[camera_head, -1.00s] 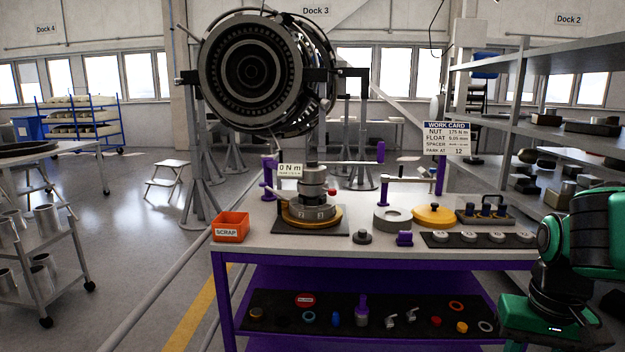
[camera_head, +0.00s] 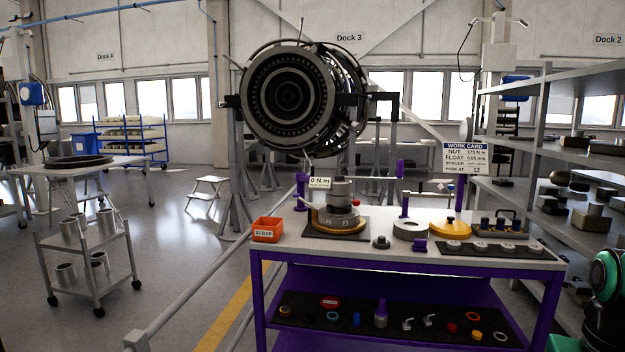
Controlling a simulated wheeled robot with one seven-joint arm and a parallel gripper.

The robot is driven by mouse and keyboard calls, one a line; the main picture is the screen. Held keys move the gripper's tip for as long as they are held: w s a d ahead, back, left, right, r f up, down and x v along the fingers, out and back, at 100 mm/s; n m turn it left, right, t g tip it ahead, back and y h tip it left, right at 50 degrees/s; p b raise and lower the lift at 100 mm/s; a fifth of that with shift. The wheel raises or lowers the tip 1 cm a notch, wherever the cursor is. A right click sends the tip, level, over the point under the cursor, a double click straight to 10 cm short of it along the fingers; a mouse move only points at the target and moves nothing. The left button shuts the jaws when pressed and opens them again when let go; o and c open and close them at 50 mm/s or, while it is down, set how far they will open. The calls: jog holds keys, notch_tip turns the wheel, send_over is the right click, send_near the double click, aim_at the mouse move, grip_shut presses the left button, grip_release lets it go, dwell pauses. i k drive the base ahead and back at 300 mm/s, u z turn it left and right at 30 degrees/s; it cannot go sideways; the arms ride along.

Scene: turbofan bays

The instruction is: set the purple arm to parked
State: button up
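A thin horizontal bar with an upright purple handle (camera_head: 400,168) at its right end reaches out above the round grey fixture (camera_head: 338,212) on the bench. I take this to be the purple arm. It points right; its inner end is partly hidden by the fixture. The work card (camera_head: 464,157) stands at the bench's back right and its last line reads "PARK AT 12". A small "0 N m" display (camera_head: 320,183) stands behind the fixture. My gripper is not in view; only part of my green and black arm shows at the lower right edge, apart from the bench.
The bench (camera_head: 345,247) also holds an orange scrap bin (camera_head: 267,229), a grey ring (camera_head: 410,229), a yellow disc (camera_head: 449,227) and a purple post (camera_head: 404,204). Small parts lie on its lower shelf. Shelving (camera_head: 560,140) stands at right, a trolley (camera_head: 92,247) at left.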

aim_at(333, 186)
jog(key=u, duration=0.55)
jog(key=i, duration=2)
jog(key=z, duration=0.35)
jog(key=i, duration=0.4)
jog(key=z, duration=0.3)
